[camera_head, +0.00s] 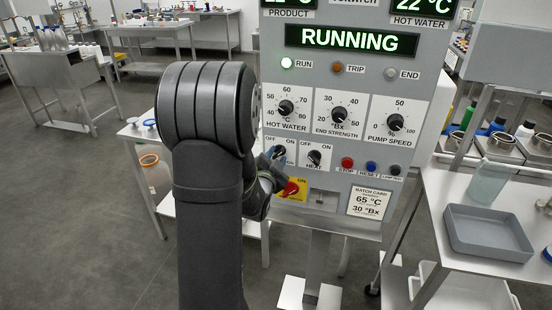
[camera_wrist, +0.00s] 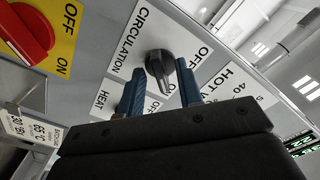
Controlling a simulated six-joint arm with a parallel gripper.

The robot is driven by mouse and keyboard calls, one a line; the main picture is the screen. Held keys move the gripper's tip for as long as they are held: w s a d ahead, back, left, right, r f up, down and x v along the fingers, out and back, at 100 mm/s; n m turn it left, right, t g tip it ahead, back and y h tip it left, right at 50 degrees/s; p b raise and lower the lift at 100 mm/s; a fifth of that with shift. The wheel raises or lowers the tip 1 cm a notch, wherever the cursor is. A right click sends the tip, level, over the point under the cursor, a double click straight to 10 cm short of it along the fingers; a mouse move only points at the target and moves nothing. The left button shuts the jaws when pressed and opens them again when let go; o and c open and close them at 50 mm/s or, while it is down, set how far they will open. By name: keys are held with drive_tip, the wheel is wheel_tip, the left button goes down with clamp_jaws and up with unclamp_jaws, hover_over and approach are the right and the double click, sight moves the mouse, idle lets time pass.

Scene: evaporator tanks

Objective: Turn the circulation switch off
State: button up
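The circulation switch (camera_wrist: 158,66) is a dark knob on a white plate marked CIRCULATION, OFF and ON in the wrist view. In the head view, the circulation switch (camera_head: 280,151) is partly covered by my gripper (camera_head: 274,157). In the wrist view, the blue fingers of my gripper (camera_wrist: 163,73) are apart, one on each side of the knob. I see gaps beside the knob and cannot tell whether either finger touches it. The knob's exact setting is hard to read.
The heat switch (camera_head: 314,158) is just right of the circulation switch. A red rotary switch (camera_head: 291,188) on yellow sits below. A grey tray (camera_head: 487,250) stands on the right table.

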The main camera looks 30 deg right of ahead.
drive_tip(key=shift+c, duration=0.4)
clamp_jaws()
